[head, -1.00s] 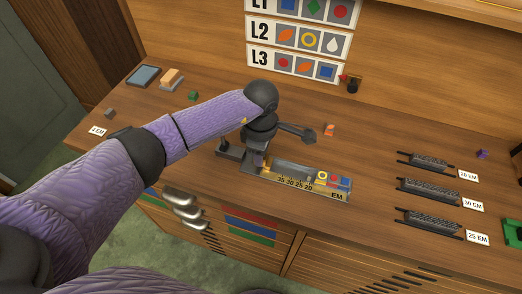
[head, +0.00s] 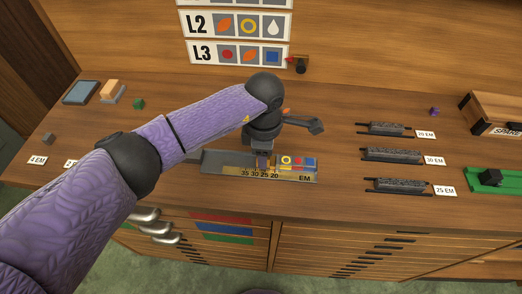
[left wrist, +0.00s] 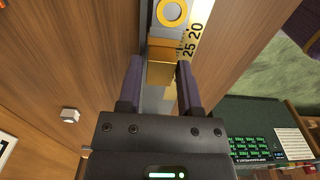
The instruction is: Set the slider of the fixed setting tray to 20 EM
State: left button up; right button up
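The setting tray (head: 222,168) lies near the bench's front edge, with marks 35, 30, 25, 20 and "EM" along its front. A ring, a red and a blue symbol show at its right end. My left gripper (head: 263,166) reaches down into the tray from above, near the 25 and 20 marks. The slider's exact mark is hard to tell. My right gripper is not in view.
Three dark spacing pieces with labels 20 EM (head: 387,129), 30 EM (head: 392,155) and 25 EM (head: 400,186) lie to the right. A green tray (head: 500,181) and a wooden box (head: 493,112) stand at far right. The bench between is clear.

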pick_arm(q)
jog(key=shift+o, duration=1.3)
notch_tip(320, 180, up, 10)
jog(key=p, duration=0.1)
jog(key=shift+p, duration=0.3)
